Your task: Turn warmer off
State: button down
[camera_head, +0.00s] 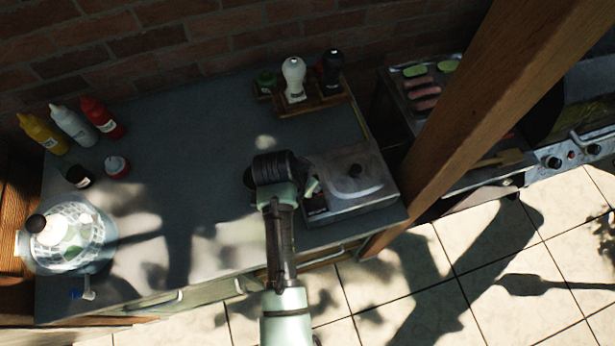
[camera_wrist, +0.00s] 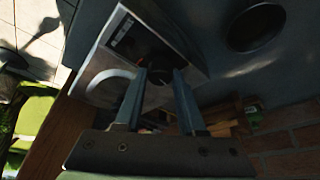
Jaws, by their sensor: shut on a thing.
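A dark round control knob (camera_wrist: 157,76) shows on that face, between my fingers. My gripper (camera_wrist: 159,72) is shut on this control knob. In the head view my gripper (camera_head: 309,187) is at the warmer's left side; my wrist hides the contact. The knob's setting cannot be read.
Shakers (camera_head: 293,78) stand on a wooden rack behind. Sauce bottles (camera_head: 72,126) and a glass bowl (camera_head: 95,262) are at the left. A wooden post (camera_head: 470,120) rises right of the warmer.

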jog(key=shift+n, duration=0.6)
jog(key=shift+y, duration=0.3)
jog(key=c, duration=0.5)
grip_release()
jog(key=b+v, duration=0.1)
jog(key=v, duration=1.2)
jog(key=shift+b, duration=0.4)
jog(key=shift+s, duration=0.15)
